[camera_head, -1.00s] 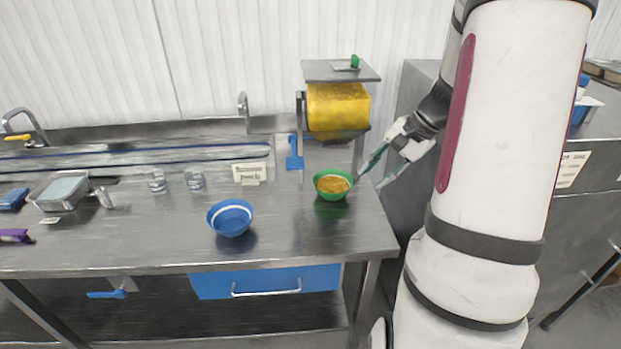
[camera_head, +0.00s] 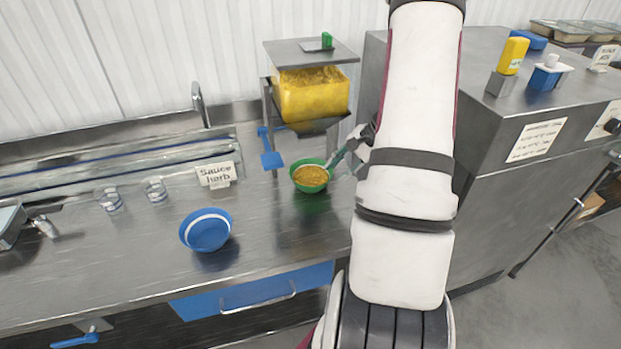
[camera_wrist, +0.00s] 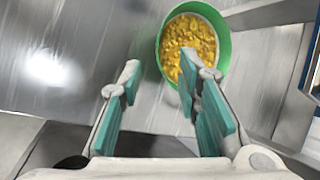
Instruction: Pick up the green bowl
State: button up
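The green bowl (camera_head: 313,189) stands on the steel counter below the yellow dispenser, filled with a yellow-orange grainy food. It also shows at the top of the wrist view (camera_wrist: 223,45). My gripper (camera_wrist: 160,72) is open, its two teal-padded fingers spread apart. In the wrist view the bowl's left rim lies between the fingertip lines. The right fingertip overlaps the bowl's contents, and the left fingertip is outside the bowl over the counter. I cannot tell whether any finger touches it. In the head view my arm partly hides the gripper, just right of the bowl.
The yellow-filled dispenser (camera_head: 312,95) stands behind the bowl. A blue bowl (camera_head: 206,232) sits to the left, with small glasses (camera_head: 156,190) and a sign (camera_head: 216,174) behind it. A steel cabinet (camera_head: 500,150) stands at the right. The counter around the green bowl's front is clear.

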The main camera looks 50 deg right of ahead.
aim_at(314, 192)
jog(key=shift+p+x, duration=0.7)
jog(key=shift+x, duration=3.15)
jog(key=shift+w+r, duration=0.1)
jog(key=shift+w, duration=0.05)
jog(key=shift+c, duration=0.6)
grip_shut()
